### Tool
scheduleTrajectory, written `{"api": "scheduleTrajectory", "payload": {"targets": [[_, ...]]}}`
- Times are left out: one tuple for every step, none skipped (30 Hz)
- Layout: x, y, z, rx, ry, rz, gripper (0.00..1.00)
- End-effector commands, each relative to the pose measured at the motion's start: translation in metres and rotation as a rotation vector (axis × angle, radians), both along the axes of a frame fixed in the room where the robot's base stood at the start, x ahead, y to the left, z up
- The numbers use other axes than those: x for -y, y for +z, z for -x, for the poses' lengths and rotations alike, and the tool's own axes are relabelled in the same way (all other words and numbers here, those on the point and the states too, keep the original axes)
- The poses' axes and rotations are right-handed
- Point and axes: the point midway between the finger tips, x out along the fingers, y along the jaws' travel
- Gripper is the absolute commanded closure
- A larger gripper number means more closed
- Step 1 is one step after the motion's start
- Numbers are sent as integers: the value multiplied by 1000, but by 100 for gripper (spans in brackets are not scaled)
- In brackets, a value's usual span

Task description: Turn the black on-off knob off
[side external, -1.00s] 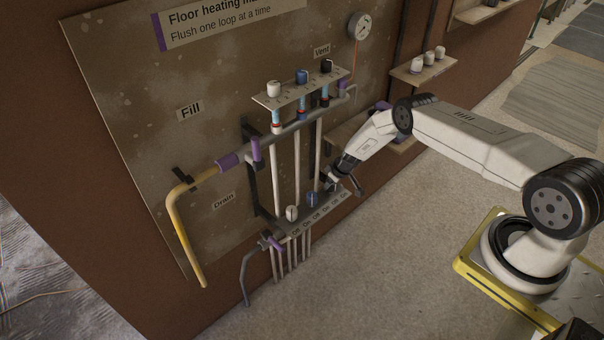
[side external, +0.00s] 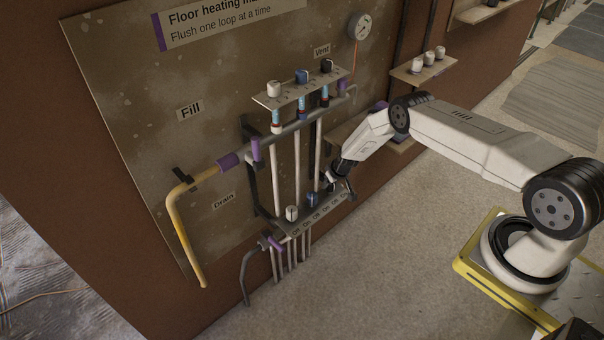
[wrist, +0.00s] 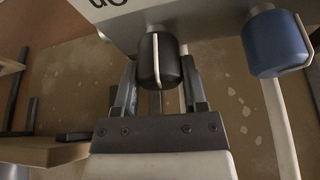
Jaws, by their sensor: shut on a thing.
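The black on-off knob (wrist: 160,62) has a pale line down its visible side and sits under the lower plate (wrist: 200,22) in the wrist view. My gripper (wrist: 159,66) has one finger on each side of it and is shut on it. In the side view my gripper (side external: 332,183) is at the right part of the lower plate (side external: 318,213), which bears On and Off lettering. My gripper largely hides the black knob there. The lettering by the black knob is mostly out of frame in the wrist view, so its exact setting cannot be read.
A blue knob (side external: 312,199) stands beside my gripper, and a white knob (side external: 291,213) is farther left. An upper bracket (side external: 285,97) carries white, blue and black knobs. Upright pipes (side external: 297,165) run close by. Open floor lies to the right.

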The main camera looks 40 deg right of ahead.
Motion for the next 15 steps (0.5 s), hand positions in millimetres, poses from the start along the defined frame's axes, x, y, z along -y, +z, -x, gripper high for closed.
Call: {"api": "scheduleTrajectory", "payload": {"targets": [[0, 0, 0, 2, -3, 1, 100], [0, 0, 0, 2, -4, 1, 100], [0, 0, 0, 2, -4, 1, 100], [0, 0, 0, 2, -4, 1, 100], [0, 0, 0, 2, -4, 1, 100], [0, 0, 0, 2, -4, 1, 100], [0, 0, 0, 2, -4, 1, 100], [0, 0, 0, 2, -4, 1, 100], [0, 0, 0, 2, -4, 1, 100], [0, 0, 0, 2, -4, 1, 100], [0, 0, 0, 2, -4, 1, 100], [0, 0, 0, 2, -4, 1, 100], [0, 0, 0, 2, -4, 1, 39], [0, 0, 0, 2, -4, 1, 29], [0, 0, 0, 2, -4, 1, 17]]}}
